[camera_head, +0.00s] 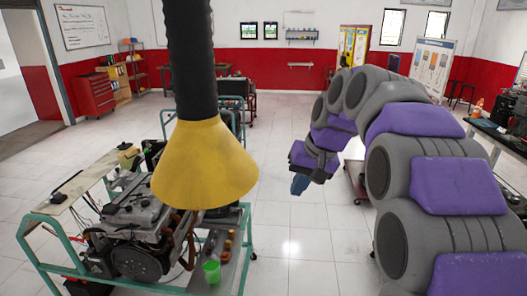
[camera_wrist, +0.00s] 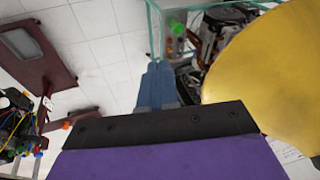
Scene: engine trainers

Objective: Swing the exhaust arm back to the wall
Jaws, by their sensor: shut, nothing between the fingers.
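The exhaust arm shows in the head view as a black ribbed hose (camera_head: 190,60) hanging from above, with a yellow cone hood (camera_head: 205,165) at its lower end. The hood hangs over an engine trainer (camera_head: 135,225) in a green frame. In the wrist view the yellow hood (camera_wrist: 270,75) fills the upper right, close beside my gripper. My gripper (camera_head: 299,184) is to the right of the hood in the head view, apart from it, with blue fingers pointing down. In the wrist view my gripper's blue fingers (camera_wrist: 156,85) are together and empty. The hose's upper end is out of view.
A green cup (camera_head: 211,271) stands on the engine trainer's shelf. Other trainers (camera_head: 230,105) stand behind the hood. A red tool cabinet (camera_head: 96,95) is at the left wall. A bench (camera_head: 495,135) with equipment is at the right. The tiled floor in the middle is clear.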

